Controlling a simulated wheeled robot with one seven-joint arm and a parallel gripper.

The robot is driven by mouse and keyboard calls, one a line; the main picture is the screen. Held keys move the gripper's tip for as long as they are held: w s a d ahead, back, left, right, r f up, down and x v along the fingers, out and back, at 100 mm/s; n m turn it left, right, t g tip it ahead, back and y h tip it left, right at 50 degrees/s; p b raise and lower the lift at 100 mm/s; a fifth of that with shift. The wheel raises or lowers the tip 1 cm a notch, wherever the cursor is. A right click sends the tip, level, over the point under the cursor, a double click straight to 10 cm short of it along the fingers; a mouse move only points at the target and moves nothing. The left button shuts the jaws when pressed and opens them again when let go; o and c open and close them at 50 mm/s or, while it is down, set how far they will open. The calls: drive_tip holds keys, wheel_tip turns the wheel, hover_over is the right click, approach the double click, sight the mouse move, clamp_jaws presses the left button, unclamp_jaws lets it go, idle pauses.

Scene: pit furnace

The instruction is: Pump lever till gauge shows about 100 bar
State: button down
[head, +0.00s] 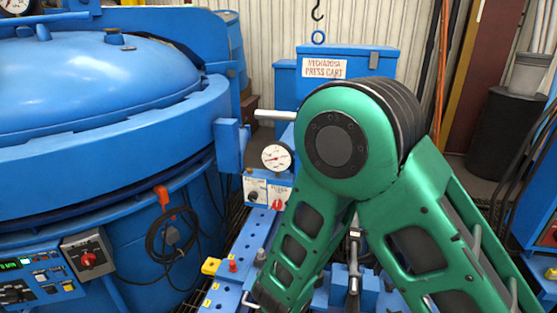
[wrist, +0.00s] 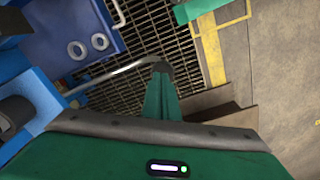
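The round white pressure gauge (head: 276,157) faces me on the blue press cart, left of my green arm. Its needle appears to point left, but the scale is too small to read. In the wrist view a thin bent metal rod (wrist: 112,75), which looks like the pump lever, runs from the blue cart to my fingertips. My gripper (wrist: 162,68) shows there as one narrow green block with a dark tip. The tip meets or overlaps the rod's end; I cannot tell whether it grips it. My arm hides the gripper in the head view.
The blue furnace (head: 90,130) fills the left of the head view. A control panel (head: 35,278) stands in front of it. The press cart (head: 345,62) stands behind my arm. In the wrist view, floor grating (wrist: 150,30) and a yellow line (wrist: 212,52) lie below.

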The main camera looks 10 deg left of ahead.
drive_tip(key=shift+s+f, duration=0.25)
drive_tip(key=shift+f, duration=0.6)
drive_tip(key=shift+s+f, duration=0.2)
drive_tip(key=shift+f, duration=0.65)
drive_tip(key=shift+s+f, duration=0.25)
drive_tip(key=shift+f, duration=0.6)
idle(2.6)
drive_tip(key=w+r, duration=0.1)
drive_tip(key=r, duration=0.5)
drive_tip(key=w+r, duration=0.1)
drive_tip(key=r, duration=0.3)
drive_tip(key=shift+w, duration=0.3)
drive_tip(key=shift+r, duration=0.15)
